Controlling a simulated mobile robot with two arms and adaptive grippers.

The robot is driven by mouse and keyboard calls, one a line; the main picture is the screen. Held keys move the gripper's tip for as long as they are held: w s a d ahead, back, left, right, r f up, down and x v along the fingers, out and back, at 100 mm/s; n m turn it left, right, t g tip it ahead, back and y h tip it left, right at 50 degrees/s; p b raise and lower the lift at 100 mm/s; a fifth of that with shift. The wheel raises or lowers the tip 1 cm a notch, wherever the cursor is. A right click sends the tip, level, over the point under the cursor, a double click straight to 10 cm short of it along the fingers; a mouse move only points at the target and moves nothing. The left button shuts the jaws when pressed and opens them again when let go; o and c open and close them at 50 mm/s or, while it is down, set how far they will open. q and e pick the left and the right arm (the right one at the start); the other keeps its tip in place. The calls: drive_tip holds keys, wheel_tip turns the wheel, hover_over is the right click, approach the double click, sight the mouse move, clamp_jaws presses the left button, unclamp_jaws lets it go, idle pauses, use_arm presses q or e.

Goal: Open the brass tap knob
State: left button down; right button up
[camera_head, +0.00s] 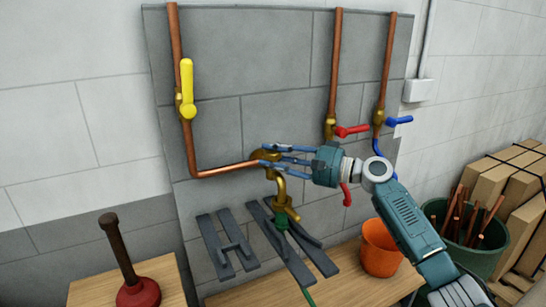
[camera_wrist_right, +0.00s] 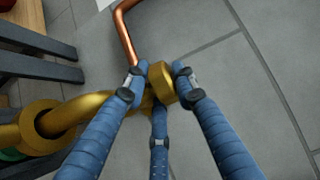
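The brass tap (camera_head: 280,186) hangs at the end of the bent copper pipe, its spout pointing down to a green hose fitting (camera_head: 281,220). My right gripper (camera_head: 265,156) reaches in from the right at the top of this tap. In the right wrist view, the round brass tap knob (camera_wrist_right: 161,82) sits between my right gripper's (camera_wrist_right: 159,85) two upper blue fingertips, with the third finger below. The fingertips are very close to the knob's sides; I cannot tell whether they all press on it. My left gripper is not in view.
A yellow-handled valve (camera_head: 187,88) is at upper left. Red (camera_head: 352,130) and blue (camera_head: 398,121) valve handles are on the right pipes. Dark grey brackets (camera_head: 228,245) lie below the tap. An orange bucket (camera_head: 379,248) and a plunger (camera_head: 138,290) stand on wood surfaces.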

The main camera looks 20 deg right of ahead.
drive_tip(key=shift+o, duration=1.4)
drive_tip(key=shift+f, duration=0.15)
drive_tip(key=shift+s+d, duration=0.1)
drive_tip(key=v, duration=1.1)
drive_tip(key=shift+s+d, duration=0.25)
